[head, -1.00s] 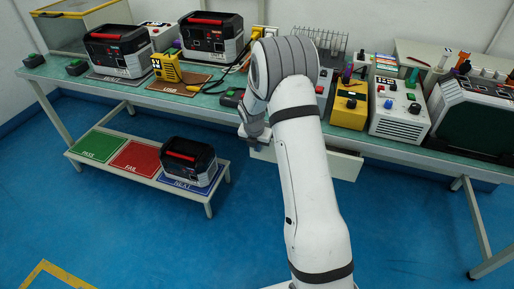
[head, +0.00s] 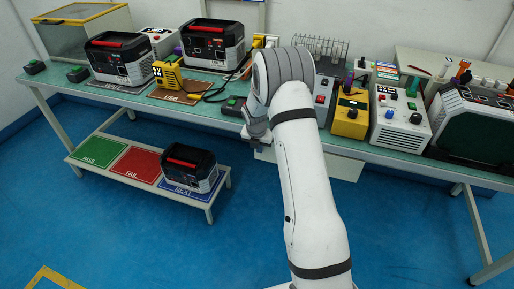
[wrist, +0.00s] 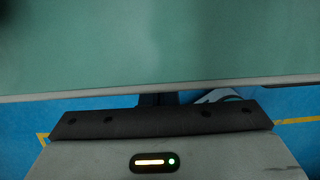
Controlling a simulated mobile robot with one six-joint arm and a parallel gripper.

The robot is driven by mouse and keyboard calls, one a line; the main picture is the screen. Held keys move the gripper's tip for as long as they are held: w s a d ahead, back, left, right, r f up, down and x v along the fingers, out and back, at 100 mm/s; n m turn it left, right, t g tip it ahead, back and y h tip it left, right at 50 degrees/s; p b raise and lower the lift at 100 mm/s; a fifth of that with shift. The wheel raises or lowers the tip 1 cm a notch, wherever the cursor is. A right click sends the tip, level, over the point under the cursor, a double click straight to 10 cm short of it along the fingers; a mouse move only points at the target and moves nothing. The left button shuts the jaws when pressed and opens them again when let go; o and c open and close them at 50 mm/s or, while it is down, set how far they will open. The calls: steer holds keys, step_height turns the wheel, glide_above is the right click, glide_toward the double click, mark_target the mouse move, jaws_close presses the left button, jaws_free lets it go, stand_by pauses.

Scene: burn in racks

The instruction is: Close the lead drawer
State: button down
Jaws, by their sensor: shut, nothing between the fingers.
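The lead drawer (head: 346,167) is a pale drawer under the front edge of the green-topped bench. In the head view it shows on both sides of my arm, with its middle hidden. It sticks out a little below the bench edge; its inside cannot be seen. My gripper (head: 259,143) is at the drawer's left end, just in front of the bench edge, shut and empty. Whether it touches the drawer front cannot be told. In the wrist view my gripper (wrist: 158,99) points under the bench edge, its fingertips mostly hidden; the drawer is not clearly visible there.
The bench (head: 210,104) carries power stations, a yellow USB tester (head: 168,73), a yellow box (head: 351,113) and a white instrument (head: 400,120). A low shelf (head: 210,194) with a power station stands at left. The blue floor in front is clear.

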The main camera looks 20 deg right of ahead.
steer(key=shift+w+d+r, duration=0.15)
steer(key=shift+w+r, duration=0.05)
steer(key=shift+w, duration=0.05)
steer(key=s+a+r, duration=0.3)
steer(key=s+r, duration=0.3)
steer(key=r, duration=0.3)
steer(key=shift+a+r+p, duration=0.15)
steer(key=shift+a+p, duration=0.15)
steer(key=shift+a, duration=0.1)
steer(key=shift+w, duration=0.1)
steer(key=s+r+m+p, duration=0.2)
steer(key=s+r+m, duration=1.1)
steer(key=s+r, duration=0.15)
steer(key=s+a+r+m, duration=0.1)
steer(key=s+r+m, duration=0.1)
steer(key=s+m, duration=0.6)
steer(key=s+a+r+m+y+p, duration=0.1)
steer(key=s+r+m, duration=0.2)
steer(key=s+m, duration=0.5)
steer(key=shift+s+r+y, duration=0.3)
steer(key=shift+s+r, duration=0.05)
steer(key=shift+s, duration=0.85)
